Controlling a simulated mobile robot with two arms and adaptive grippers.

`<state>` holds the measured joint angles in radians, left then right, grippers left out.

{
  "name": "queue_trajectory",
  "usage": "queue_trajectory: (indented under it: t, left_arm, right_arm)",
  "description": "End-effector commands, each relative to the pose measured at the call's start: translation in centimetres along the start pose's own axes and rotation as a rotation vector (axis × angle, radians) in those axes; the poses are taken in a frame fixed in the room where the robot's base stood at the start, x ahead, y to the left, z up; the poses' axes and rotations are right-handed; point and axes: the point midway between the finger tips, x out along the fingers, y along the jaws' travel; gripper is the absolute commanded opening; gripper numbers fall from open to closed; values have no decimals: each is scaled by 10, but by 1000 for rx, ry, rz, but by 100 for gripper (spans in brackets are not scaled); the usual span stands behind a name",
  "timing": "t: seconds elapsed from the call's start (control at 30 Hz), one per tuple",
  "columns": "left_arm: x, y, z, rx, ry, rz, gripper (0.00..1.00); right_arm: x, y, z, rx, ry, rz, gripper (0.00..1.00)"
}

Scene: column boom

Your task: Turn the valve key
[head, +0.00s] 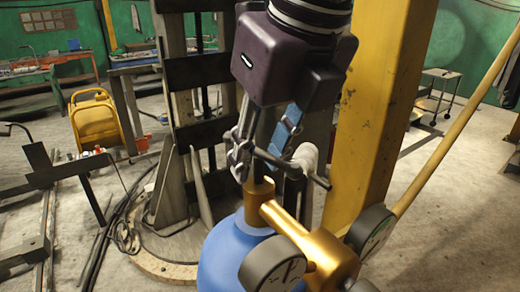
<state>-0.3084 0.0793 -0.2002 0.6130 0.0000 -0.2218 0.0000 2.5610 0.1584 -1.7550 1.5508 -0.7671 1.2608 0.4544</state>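The valve key is a dark T-shaped bar (318,180) on top of a brass valve (285,222). The valve sits on a blue cylinder (228,262) at the bottom middle of the head view. My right gripper (260,155) comes down from above, with its dark purple body over the key. Its two fingers are apart, one on each side of the key's left part. I cannot tell whether they touch it; the fingers hide some of the key. My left gripper is not in view.
Two round gauges (274,264) (370,232) flank the brass valve. A yellow column (376,100) stands close behind, to the right. A yellow pole (452,135) slants at the right. A dark metal frame (185,100) stands behind the cylinder. Open floor lies at the right.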

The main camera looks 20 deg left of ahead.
Motion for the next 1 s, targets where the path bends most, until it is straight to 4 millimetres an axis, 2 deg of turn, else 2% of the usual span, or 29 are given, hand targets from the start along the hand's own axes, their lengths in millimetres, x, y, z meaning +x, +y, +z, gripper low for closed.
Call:
queue_trajectory:
  t: [0.1,0.2,0.47,0.7,1.0]
  left_arm:
    - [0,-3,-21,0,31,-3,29]
    - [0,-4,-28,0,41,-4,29]
    - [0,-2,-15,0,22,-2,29]
    - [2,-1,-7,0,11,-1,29]
    - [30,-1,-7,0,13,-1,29]
  right_arm:
    - [1,0,0,-1,-1,0,29]
    - [1,0,0,-1,0,0,29]
    - [0,0,0,-1,0,-1,1]
    - [1,0,0,3,-1,-3,0]
    - [4,0,-1,135,-3,-58,0]
